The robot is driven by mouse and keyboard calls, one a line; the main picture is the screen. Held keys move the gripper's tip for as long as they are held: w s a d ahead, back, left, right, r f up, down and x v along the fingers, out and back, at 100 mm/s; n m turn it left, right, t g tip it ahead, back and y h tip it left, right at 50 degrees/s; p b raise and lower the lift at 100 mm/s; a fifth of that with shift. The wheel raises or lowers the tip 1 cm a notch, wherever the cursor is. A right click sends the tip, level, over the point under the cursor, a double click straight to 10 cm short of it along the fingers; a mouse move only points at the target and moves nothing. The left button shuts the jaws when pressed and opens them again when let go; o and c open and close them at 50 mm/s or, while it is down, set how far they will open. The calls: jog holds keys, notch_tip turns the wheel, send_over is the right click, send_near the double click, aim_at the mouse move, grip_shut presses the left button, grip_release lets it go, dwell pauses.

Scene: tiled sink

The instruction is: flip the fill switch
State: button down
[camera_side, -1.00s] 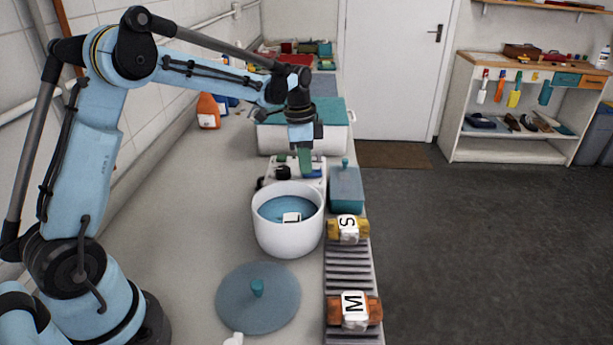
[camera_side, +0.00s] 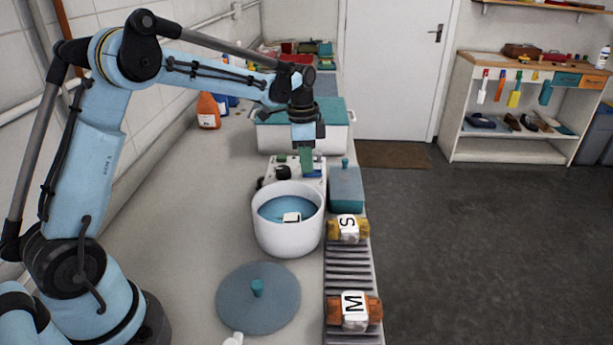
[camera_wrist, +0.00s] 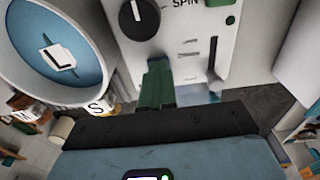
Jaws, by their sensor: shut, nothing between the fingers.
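The white control panel (camera_side: 318,165) stands behind the white pot, and it fills the top of the wrist view (camera_wrist: 198,22). It carries a black knob (camera_wrist: 139,18) beside the word SPIN, a long dark slot (camera_wrist: 213,58) and small printed marks (camera_wrist: 188,48). The knob also shows in the side view (camera_side: 283,172). My gripper (camera_wrist: 157,68) has green fingers, shut and empty, pointing at the panel below the knob and left of the slot. In the side view it hangs over the panel (camera_side: 306,168). I cannot make out the fill switch; my fingers cover part of the panel.
The white pot (camera_side: 287,235) holds blue liquid and a block marked L (camera_side: 291,217). Its lid (camera_side: 258,297) lies in front. Blocks S (camera_side: 348,229) and M (camera_side: 354,310) sit on the grey rack (camera_side: 348,265). A teal lidded box (camera_side: 346,190) is right of the panel.

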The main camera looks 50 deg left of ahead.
jog(key=shift+w+d+f, duration=0.2)
jog(key=shift+w+d, duration=0.25)
jog(key=shift+d, duration=0.1)
notch_tip(320, 180, up, 14)
jog(key=s+a, duration=0.1)
jog(key=shift+s+a+r, duration=0.2)
jog(key=shift+s+a, duration=0.05)
jog(key=shift+a, duration=0.15)
jog(key=shift+d, duration=0.1)
